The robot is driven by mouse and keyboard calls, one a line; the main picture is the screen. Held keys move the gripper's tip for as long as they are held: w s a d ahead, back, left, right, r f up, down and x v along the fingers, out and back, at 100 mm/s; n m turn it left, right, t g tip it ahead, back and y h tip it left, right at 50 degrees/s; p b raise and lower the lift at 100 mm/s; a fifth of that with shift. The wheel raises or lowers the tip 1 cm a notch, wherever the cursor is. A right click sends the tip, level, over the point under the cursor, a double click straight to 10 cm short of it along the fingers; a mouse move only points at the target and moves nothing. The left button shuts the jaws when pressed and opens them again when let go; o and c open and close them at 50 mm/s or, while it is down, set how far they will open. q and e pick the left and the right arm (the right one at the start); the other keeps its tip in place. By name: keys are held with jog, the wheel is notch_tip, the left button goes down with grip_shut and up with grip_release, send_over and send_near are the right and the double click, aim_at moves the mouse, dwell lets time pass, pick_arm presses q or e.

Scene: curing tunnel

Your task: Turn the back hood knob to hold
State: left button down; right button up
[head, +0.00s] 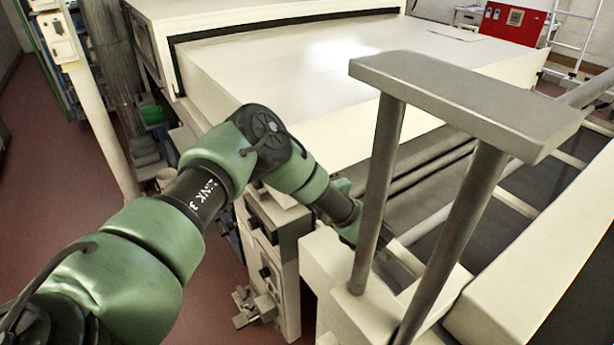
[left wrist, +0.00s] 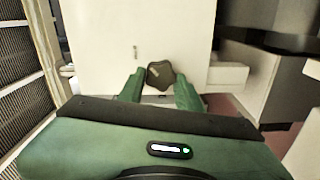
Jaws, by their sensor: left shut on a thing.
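In the left wrist view a dark, rounded knob (left wrist: 160,73) sits on a pale upright panel (left wrist: 110,35). The two green fingers of my left gripper (left wrist: 159,84) stand on either side of it and are shut on it. A small mark (left wrist: 135,52) shows on the panel above and left of the knob. Which way the knob points is too small to tell. In the head view my left arm reaches to the middle, and its fingers and the knob are hidden behind a grey post (head: 376,195). My right gripper is not in view.
A large cream hood (head: 270,75) fills the back. A grey bar on two posts (head: 460,95) stands at the front right, close to my left arm. A dark conveyor bed (head: 535,215) lies to the right. A panel with black knobs (head: 272,240) is below my forearm.

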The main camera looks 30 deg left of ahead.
pick_arm(q)
jog(key=shift+d+f, duration=0.1)
jog(key=c, duration=1)
grip_release()
jog(key=shift+o, duration=0.2)
jog(key=b+v, duration=0.1)
jog(key=v, duration=0.7)
